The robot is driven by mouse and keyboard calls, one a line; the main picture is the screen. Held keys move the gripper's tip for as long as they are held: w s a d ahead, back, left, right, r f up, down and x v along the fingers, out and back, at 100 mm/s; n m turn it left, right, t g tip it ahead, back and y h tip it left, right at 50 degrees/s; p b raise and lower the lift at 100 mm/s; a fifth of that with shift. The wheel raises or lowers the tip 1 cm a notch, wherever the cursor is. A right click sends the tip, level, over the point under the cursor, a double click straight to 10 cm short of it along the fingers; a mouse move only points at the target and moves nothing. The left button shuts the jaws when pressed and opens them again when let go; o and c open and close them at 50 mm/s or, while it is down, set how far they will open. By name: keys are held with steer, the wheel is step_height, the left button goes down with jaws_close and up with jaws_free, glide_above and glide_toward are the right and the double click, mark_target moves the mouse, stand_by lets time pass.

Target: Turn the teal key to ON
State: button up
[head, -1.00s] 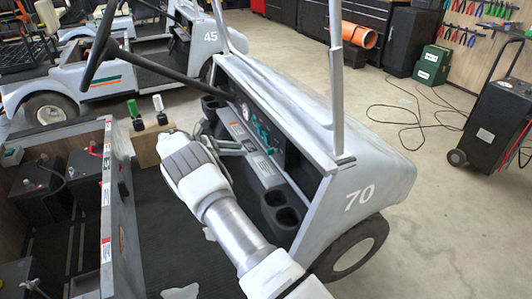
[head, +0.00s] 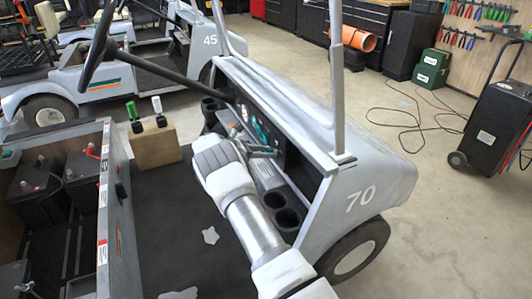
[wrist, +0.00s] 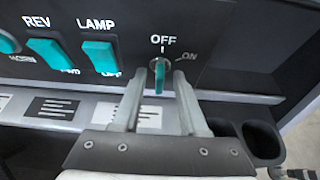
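The teal key (wrist: 159,80) sits upright in its round switch on the black dash panel in the wrist view. It lines up with the OFF mark above, and the ON mark is to its upper right. My gripper (wrist: 160,90) is open, with one finger on each side of the key and a visible gap on both sides. In the head view my gripper (head: 272,151) is at the dash of cart 70, and I cannot make out the key there.
Left of the key are teal rocker switches labelled LAMP (wrist: 99,56) and REV (wrist: 49,52). Cup holders (head: 283,212) lie below the dash. The steering wheel (head: 98,45) and a roof post (head: 337,80) stand near my arm. A wooden block with two levers (head: 154,148) is to the left.

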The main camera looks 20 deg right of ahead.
jaws_close()
stand_by(0.4)
steer(key=m+t+b, duration=0.1)
steer(key=m+b, duration=0.1)
steer(key=b, duration=0.1)
steer(key=m+t+h+b, duration=0.1)
steer(key=m+t+b, duration=0.1)
steer(key=m+b, duration=0.1)
steer(key=m+t+b, duration=0.2)
steer(key=m+b, duration=0.1)
steer(key=shift+s+f+b, duration=0.35)
steer(key=shift+s, duration=0.05)
steer(key=shift+r+m+t, duration=0.15)
steer(key=shift+m+t, duration=0.15)
jaws_free()
